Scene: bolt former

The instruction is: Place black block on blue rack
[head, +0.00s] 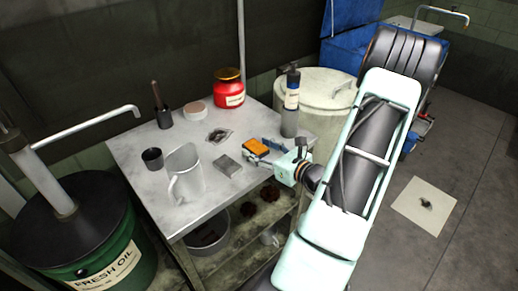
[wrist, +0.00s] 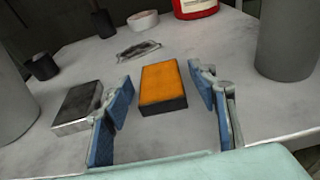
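A block with a dark grey top and lighter metallic side (head: 228,164) lies flat on the metal table; it also shows at left in the wrist view (wrist: 78,108). A second block, orange on top with black sides (head: 256,147), lies to its right, and it also shows in the wrist view (wrist: 164,88). My gripper (wrist: 162,88) is open, its blue-padded fingers on either side of the orange-topped block, with gaps on both sides. In the head view my gripper (head: 273,151) is low over the table's right edge. A blue box-like unit (head: 345,52) stands behind; I cannot tell whether it is the rack.
A green oil drum (head: 120,255) is at left. A pale barrel (head: 325,88) stands behind the table.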

